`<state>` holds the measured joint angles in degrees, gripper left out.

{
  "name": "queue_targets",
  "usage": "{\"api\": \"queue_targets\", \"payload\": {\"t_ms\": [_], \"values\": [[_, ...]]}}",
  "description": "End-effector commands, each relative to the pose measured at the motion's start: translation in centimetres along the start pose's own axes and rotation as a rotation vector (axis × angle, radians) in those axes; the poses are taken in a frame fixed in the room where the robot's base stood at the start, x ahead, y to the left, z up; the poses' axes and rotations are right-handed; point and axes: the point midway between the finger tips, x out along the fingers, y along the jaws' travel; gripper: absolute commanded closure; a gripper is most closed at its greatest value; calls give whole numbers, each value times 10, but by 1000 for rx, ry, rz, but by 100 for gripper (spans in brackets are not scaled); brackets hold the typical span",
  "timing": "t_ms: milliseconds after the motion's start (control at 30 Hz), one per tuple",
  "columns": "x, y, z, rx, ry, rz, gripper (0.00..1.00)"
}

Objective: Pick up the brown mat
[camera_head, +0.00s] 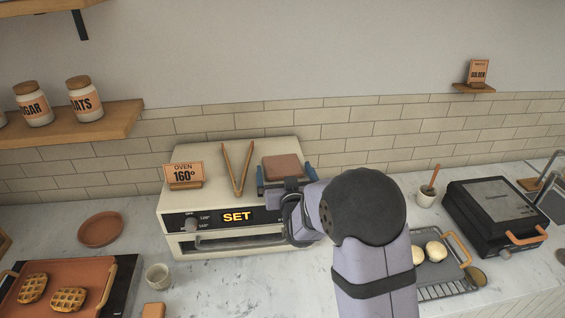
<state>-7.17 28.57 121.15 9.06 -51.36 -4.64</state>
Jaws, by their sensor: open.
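A brown square mat (283,167) lies on top of the white oven (215,152), near the oven's right side. My gripper (285,176) is at the mat with its blue fingers spread, one at the left edge and one at the right edge. The jaws are open, and I cannot tell whether the fingers touch the mat. My gripper and arm hide the near side of the mat and part of the oven's front.
A waffle tray (85,270), a brown plate (101,229) and a cup (158,276) are at left. A black press (495,208) is at right.

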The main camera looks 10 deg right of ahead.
Motion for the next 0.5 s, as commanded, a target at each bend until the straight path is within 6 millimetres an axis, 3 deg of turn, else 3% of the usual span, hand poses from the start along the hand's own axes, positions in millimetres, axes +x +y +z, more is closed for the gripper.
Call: {"api": "queue_targets", "payload": {"t_ms": [200,500], "values": [[17,0,-1,0,0,1,0],[19,0,0,1,1,1,0]]}}
